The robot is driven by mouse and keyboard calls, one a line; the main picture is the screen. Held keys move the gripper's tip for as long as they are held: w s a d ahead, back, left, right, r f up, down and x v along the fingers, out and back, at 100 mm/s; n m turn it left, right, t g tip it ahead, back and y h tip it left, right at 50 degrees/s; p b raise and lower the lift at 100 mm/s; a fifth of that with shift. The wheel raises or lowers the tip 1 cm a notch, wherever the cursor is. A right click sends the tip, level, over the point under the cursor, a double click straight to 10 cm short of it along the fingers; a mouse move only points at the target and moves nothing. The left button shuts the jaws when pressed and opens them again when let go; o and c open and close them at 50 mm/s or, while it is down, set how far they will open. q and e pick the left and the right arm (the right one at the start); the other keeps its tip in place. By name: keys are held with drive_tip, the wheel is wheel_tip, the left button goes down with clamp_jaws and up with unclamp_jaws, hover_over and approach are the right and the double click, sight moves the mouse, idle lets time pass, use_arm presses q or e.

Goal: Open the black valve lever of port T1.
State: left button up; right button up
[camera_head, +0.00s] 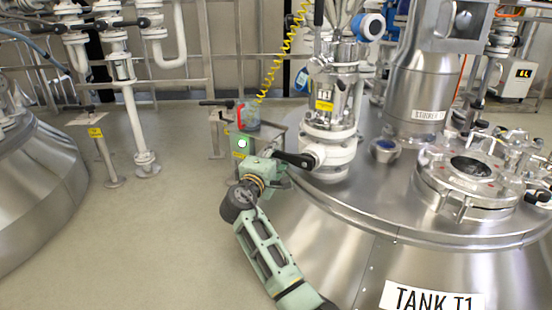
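The black valve lever (294,159) sticks out to the left from the white flanged valve body (328,155) on top of the tank, below a steel fitting with a yellow label (324,105). The lever lies nearly level, with its free end pointing left.
The steel tank marked TANK T1 (433,297) fills the lower right. A flanged manhole (470,172) and a stirrer housing (420,85) stand on its top. A yellow coiled hose (285,48) hangs behind the valve. Open floor (165,235) lies to the left.

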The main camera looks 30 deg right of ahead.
clamp_jaws()
idle(0.4)
